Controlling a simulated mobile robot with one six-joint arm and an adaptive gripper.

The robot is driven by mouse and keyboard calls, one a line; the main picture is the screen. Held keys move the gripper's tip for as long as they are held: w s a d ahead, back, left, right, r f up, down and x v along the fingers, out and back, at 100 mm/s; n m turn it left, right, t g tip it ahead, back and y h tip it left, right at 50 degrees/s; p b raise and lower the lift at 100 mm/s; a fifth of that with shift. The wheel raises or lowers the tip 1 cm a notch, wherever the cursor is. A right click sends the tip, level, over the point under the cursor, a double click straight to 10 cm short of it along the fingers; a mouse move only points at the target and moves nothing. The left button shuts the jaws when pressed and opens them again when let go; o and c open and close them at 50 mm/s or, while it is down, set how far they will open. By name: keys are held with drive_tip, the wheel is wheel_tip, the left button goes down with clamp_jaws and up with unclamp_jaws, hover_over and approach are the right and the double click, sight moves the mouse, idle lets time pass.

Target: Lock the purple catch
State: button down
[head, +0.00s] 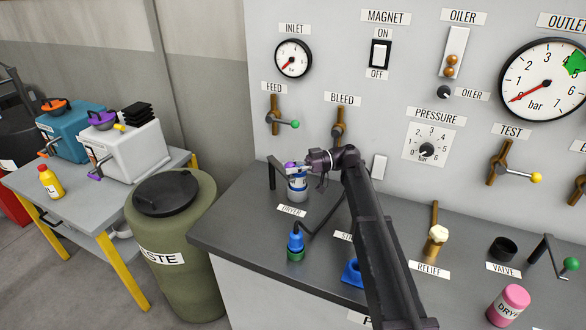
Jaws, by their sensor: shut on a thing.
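A purple catch (289,164) shows as a small purple end at the top of a blue-and-white canister (297,186) above the DRYER label. My gripper (303,167) reaches in from the right, its fingers shut on the purple end. The fingers cover part of the catch, so its exact position against the canister cannot be told. Another purple part (95,175) is on the front of the white box (128,150) on the left table, far from my gripper.
A black bracket (271,173) stands just left of the canister. A blue-and-green fitting (295,245) with a black hose is in front. The panel wall with the BLEED lever (339,127) is behind. A green waste bin (180,235) stands left of the bench.

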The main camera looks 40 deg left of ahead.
drive_tip(key=shift+s, duration=0.3)
drive_tip(key=shift+c, duration=1.5)
unclamp_jaws()
drive_tip(key=shift+a, duration=0.1)
drive_tip(key=shift+w, duration=0.15)
